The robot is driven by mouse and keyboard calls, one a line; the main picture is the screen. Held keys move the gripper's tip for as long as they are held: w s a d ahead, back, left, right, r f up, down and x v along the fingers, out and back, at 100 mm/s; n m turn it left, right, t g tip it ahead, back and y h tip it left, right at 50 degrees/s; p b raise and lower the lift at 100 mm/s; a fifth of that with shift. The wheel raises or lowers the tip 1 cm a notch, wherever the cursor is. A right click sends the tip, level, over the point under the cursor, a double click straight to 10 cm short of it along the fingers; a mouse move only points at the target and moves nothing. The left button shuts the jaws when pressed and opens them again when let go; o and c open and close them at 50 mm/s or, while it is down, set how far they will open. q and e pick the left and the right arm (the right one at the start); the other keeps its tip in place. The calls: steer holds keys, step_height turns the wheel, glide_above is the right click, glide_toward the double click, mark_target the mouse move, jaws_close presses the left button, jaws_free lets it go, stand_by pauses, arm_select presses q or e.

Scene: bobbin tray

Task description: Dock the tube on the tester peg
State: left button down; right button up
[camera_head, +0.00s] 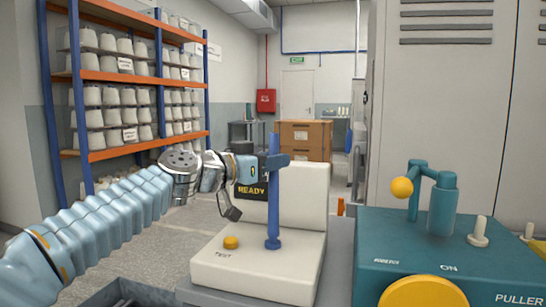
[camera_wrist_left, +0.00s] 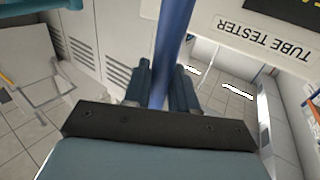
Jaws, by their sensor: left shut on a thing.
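My left gripper (camera_head: 276,162) is shut on an upright blue tube (camera_head: 273,190), gripping it near its upper part. In the left wrist view the tube (camera_wrist_left: 172,45) runs between the two dark fingers (camera_wrist_left: 160,88). The white tube tester (camera_head: 265,272) stands below, with a yellow button and a READY display. A blue collar (camera_head: 272,243) sits on its deck, straight under the tube. Tube and collar look in line and nearly the same blue. No separate peg shows, so I cannot tell whether the tube is around the peg or just above it.
A teal puller machine (camera_head: 460,254) with a yellow-balled lever and pale pegs stands close on the right. A grey bin (camera_head: 122,292) lies at the lower left. Shelves of white bobbins (camera_head: 110,95) stand at the back left. Open floor lies beyond the tester.

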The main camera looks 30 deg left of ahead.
arm_select(q)
steer(key=shift+f, duration=0.3)
stand_by(0.5)
steer(key=shift+b, duration=0.35)
stand_by(1.0)
steer(key=shift+f+b, duration=0.5)
steer(key=shift+b, duration=0.45)
steer(key=c, duration=1.2)
jaws_free()
steer(key=shift+s, duration=0.15)
steer(key=shift+b+v, duration=0.85)
steer(key=shift+v, duration=4.55)
